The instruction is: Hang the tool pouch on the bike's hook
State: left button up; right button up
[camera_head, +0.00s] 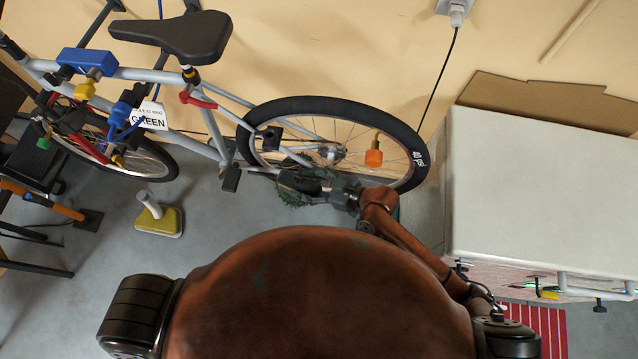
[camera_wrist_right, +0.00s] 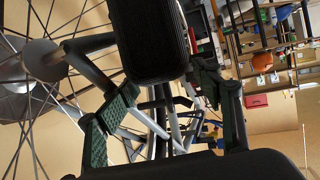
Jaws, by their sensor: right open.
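The bike stands along the wall, with its black saddle (camera_head: 180,36), silver frame (camera_head: 140,74) and rear wheel (camera_head: 385,126). A blue block (camera_head: 87,60) with a yellow part sits on its top tube. Another blue item (camera_head: 122,112) hangs lower on the frame, beside a white tag reading GREEN (camera_head: 150,116). I cannot tell which item is the tool pouch or its hook. My right gripper (camera_head: 285,180) is open by the lower rear wheel; its spread fingers (camera_wrist_right: 165,110) show in the right wrist view, with nothing clearly between them. My left gripper is out of view.
A white-topped cabinet (camera_head: 545,185) stands at the right, close to my right arm. A yellow-based object (camera_head: 158,222) stands on the floor at left. An orange object (camera_head: 373,157) shows at the rear wheel. Grey floor is clear around the yellow base.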

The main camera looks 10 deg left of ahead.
jog(key=v, duration=1)
jog(key=shift+d+r, duration=0.15)
jog(key=shift+d, duration=0.2)
jog(key=shift+s, duration=0.2)
